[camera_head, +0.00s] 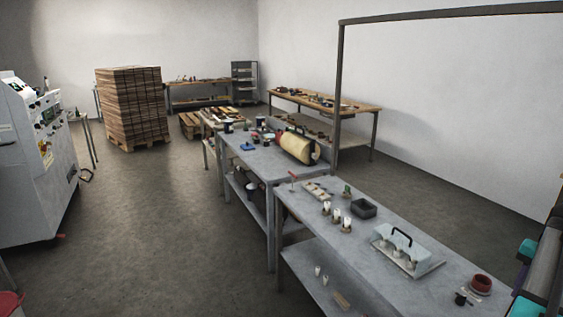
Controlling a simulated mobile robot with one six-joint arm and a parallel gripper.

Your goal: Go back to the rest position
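My gripper is not in view, so whether it is open or shut does not show. The task names no object. The nearest surface is a grey metal table (335,225) running from the middle to the lower right. On it stand several small white-topped pieces in brown holders (337,217), a dark square tray (363,208), a clear case with a black handle (406,250) and a dark red round dish (481,284).
Behind it, another grey table (258,166) bears a yellowish roller (297,145). A white machine (32,165) stands at left, a tall brown stack (132,104) behind. A dark metal frame (340,90) rises at right. The floor (150,220) between machine and tables is clear.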

